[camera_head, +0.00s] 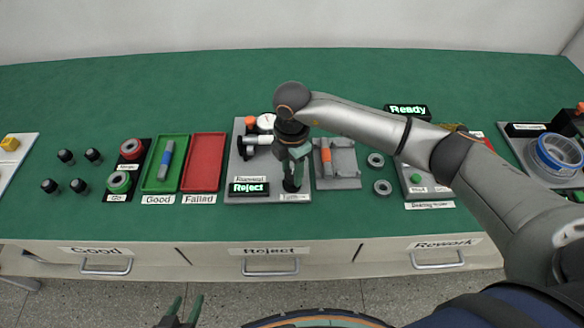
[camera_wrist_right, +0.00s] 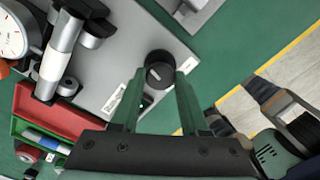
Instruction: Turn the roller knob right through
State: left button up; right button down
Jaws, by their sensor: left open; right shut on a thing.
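The black roller knob (camera_head: 291,185) stands at the front right corner of a grey gauge plate (camera_head: 237,166). My right gripper (camera_head: 297,154) reaches down onto it from above. In the right wrist view the round knob (camera_wrist_right: 158,64) with a pale mark on top sits between the two green fingertips (camera_wrist_right: 160,74), which are shut on it. A silver shaft (camera_wrist_right: 60,55) and a white dial gauge (camera_head: 265,121) are on the same plate. The plate's display (camera_head: 248,188) reads Reject. My left gripper (camera_head: 181,310) is open and empty at the bottom, in front of the drawers.
Green (camera_head: 153,182) and red (camera_head: 203,177) trays lie left of the plate; the green one holds a blue-grey part. A grey fixture (camera_head: 346,166) with an orange-banded part is on the right, then metal rings (camera_head: 382,187). The green table in front of the plate is clear.

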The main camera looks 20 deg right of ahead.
aim_at(292, 175)
dwell(0.3)
jog(key=shift+c, duration=2.1)
grip_release()
notch_tip(292, 175, up, 13)
jog(key=shift+f+b, duration=0.2)
jog(key=shift+b, duration=0.25)
